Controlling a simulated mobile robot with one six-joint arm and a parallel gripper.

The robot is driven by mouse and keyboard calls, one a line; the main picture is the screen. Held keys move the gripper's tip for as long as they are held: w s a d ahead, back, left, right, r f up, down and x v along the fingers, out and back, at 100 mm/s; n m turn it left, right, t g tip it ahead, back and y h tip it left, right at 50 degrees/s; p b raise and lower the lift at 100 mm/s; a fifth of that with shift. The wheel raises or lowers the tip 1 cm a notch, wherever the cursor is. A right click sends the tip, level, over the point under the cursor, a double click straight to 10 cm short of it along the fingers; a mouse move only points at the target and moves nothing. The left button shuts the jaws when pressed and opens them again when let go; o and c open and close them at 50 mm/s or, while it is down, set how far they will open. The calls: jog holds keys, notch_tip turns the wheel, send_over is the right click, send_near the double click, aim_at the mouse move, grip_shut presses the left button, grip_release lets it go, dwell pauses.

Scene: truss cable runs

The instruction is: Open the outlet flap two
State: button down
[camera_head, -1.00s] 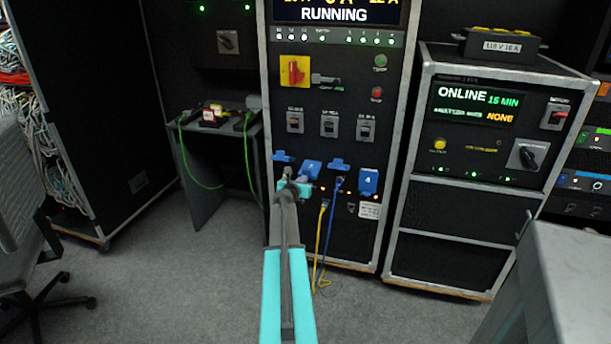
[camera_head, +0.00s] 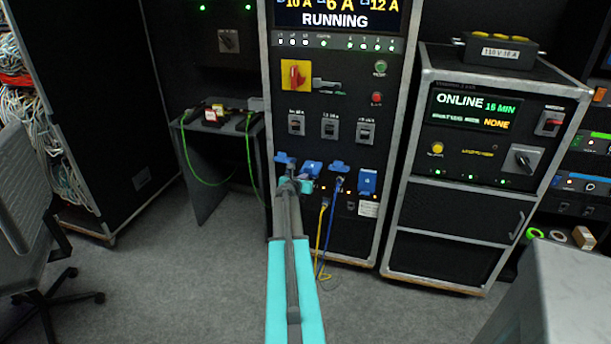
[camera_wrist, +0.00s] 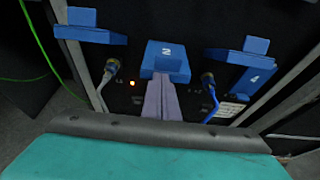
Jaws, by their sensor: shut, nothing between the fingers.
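The blue outlet flap two (camera_head: 311,167), marked with a 2, is in the row of outlets low on the middle rack. It also shows in the centre of the wrist view (camera_wrist: 166,58). My gripper (camera_head: 302,184) is in front of it, with its purple fingers (camera_wrist: 163,88) shut together and empty. In the wrist view the fingertips are at the flap's lower edge; I cannot tell whether they touch. The fingers hide the outlet below, and I cannot tell how far the flap is tilted.
Blue flaps beside it stand raised, on the left (camera_wrist: 88,28) and right (camera_wrist: 243,50). Flap four (camera_head: 367,181) hangs down. Plugged cables, one blue (camera_wrist: 211,98), hang close on both sides of my fingers. A chair (camera_head: 30,200) stands at the left.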

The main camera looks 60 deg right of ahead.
jog(key=shift+w+d+r+p, duration=0.1)
jog(key=shift+r+p, duration=0.8)
jog(key=shift+p, duration=0.4)
jog(key=shift+r, duration=0.1)
jog(key=shift+w+d+r+p, duration=0.1)
jog(key=shift+d+r+p, duration=0.15)
jog(key=shift+r+p, duration=0.5)
jog(key=shift+d+r+p, duration=0.2)
jog(key=shift+r+p, duration=0.4)
jog(key=shift+p, duration=0.1)
jog(key=shift+r, duration=0.15)
